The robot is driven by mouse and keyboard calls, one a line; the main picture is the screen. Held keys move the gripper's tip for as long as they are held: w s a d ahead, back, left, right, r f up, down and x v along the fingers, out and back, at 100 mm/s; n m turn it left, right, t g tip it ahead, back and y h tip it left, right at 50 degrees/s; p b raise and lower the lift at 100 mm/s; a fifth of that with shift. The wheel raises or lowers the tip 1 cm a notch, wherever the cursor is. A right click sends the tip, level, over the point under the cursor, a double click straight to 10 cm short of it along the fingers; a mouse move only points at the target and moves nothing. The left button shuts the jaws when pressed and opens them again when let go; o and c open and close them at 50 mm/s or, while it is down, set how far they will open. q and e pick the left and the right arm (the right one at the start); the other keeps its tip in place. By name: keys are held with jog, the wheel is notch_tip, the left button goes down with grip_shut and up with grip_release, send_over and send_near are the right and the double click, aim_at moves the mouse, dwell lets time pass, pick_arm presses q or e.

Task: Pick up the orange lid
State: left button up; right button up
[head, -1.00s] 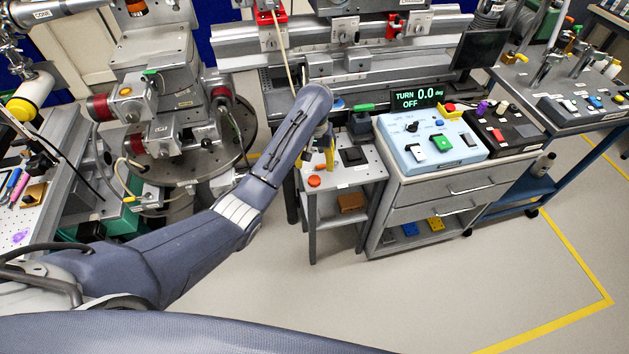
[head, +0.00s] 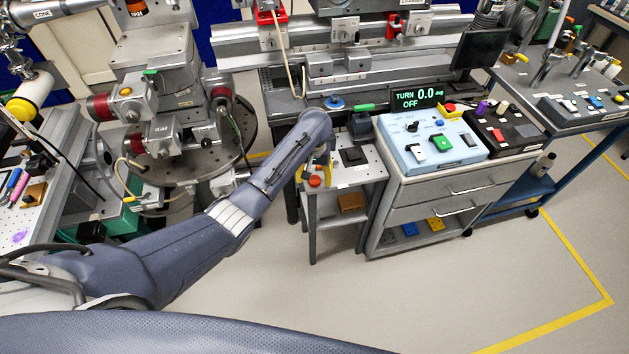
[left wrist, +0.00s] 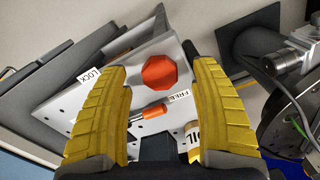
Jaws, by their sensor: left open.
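The orange lid (head: 315,181) lies near the front left corner of a small grey side table (head: 372,174). In the left wrist view the lid (left wrist: 160,73) is a flat orange octagon on a pale perforated surface, seen between the two fingers. My left gripper (left wrist: 161,68) has yellow ribbed fingers, spread wide with nothing between them in contact. In the head view my left gripper (head: 325,168) points down just beside and above the lid, partly hidden by my forearm. My right gripper is not in view.
A tool with an orange part (left wrist: 154,110) lies near the lid, by a FREE label (left wrist: 178,96). A black square block (head: 353,156) sits on the table. A light blue control box (head: 432,141) stands on the cabinet to the right. The floor in front is clear.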

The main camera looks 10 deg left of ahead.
pick_arm(q)
jog(key=shift+f, duration=0.5)
jog(key=shift+c, duration=0.4)
jog(key=c, duration=1.1)
